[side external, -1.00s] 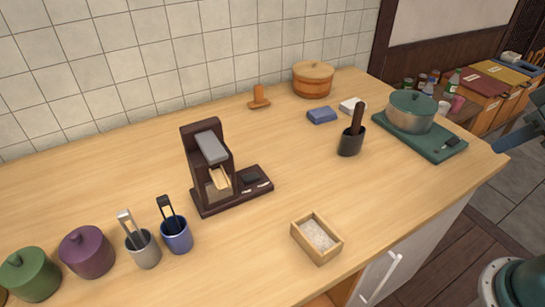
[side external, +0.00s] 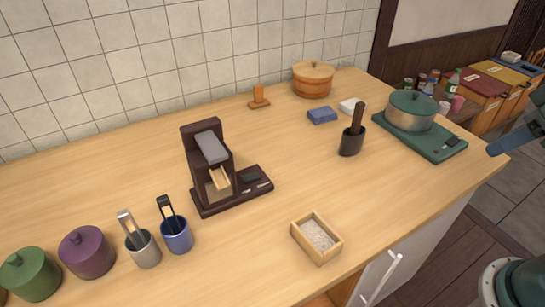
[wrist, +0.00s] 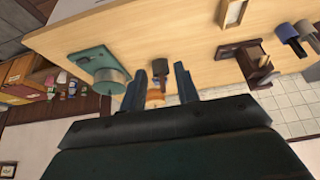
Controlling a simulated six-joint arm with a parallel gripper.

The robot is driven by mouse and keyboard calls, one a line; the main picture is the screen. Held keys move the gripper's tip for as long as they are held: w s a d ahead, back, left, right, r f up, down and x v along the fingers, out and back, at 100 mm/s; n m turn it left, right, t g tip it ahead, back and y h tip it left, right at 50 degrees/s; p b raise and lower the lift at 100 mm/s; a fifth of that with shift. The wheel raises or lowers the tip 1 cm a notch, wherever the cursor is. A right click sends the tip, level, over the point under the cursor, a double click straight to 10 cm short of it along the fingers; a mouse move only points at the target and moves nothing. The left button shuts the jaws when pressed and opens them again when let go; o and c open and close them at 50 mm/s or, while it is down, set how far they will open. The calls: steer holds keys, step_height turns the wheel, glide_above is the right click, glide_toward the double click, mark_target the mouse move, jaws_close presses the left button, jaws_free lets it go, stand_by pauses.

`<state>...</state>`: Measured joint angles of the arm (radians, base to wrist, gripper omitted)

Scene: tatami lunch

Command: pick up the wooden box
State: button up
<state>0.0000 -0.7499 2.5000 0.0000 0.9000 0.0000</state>
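The wooden box (side external: 299,241) is a small, open-topped, light wood box with pale grainy contents. It sits on the counter near its front edge in the side view. In the wrist view the wooden box (wrist: 224,22) shows at the top, cut off by the frame. My gripper (wrist: 159,69) is open in the wrist view, its two dark fingers apart with nothing held between them. It is well away from the box. In the side view only part of my arm shows at the right edge.
A dark wooden device (side external: 197,175) stands left of the box. A black holder (side external: 351,145) and a green pot (side external: 408,118) on a board (side external: 443,148) are toward the right. Blue (side external: 178,238) and grey cups (side external: 144,252) are at left. The counter around the box is clear.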

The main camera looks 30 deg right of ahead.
steer(key=o, duration=1.4)
steer(key=shift+o, duration=0.2)
steer(key=shift+w, duration=0.1)
steer(key=n+g+y, duration=0.2)
steer(key=n+g, duration=0.4)
steer(key=n, duration=1.3)
glide_above(315, 237)
steer(key=shift+w+d+f, duration=0.1)
steer(key=shift+d+f, duration=0.05)
steer(key=shift+f, duration=3.2)
steer(key=shift+d+f, duration=0.15)
steer(key=shift+f, duration=3.25)
steer(key=shift+w+d+f, duration=0.1)
steer(key=shift+d+f, duration=0.05)
steer(key=shift+f, duration=3.2)
steer(key=shift+s+a+f, duration=0.1)
steer(key=shift+s+f, duration=0.05)
steer(key=shift+f, duration=0.85)
steer(key=shift+s+a+f, duration=0.1)
steer(key=shift+f, duration=0.85)
steer(key=shift+a+f, duration=0.1)
steer(key=shift+f, duration=0.55)
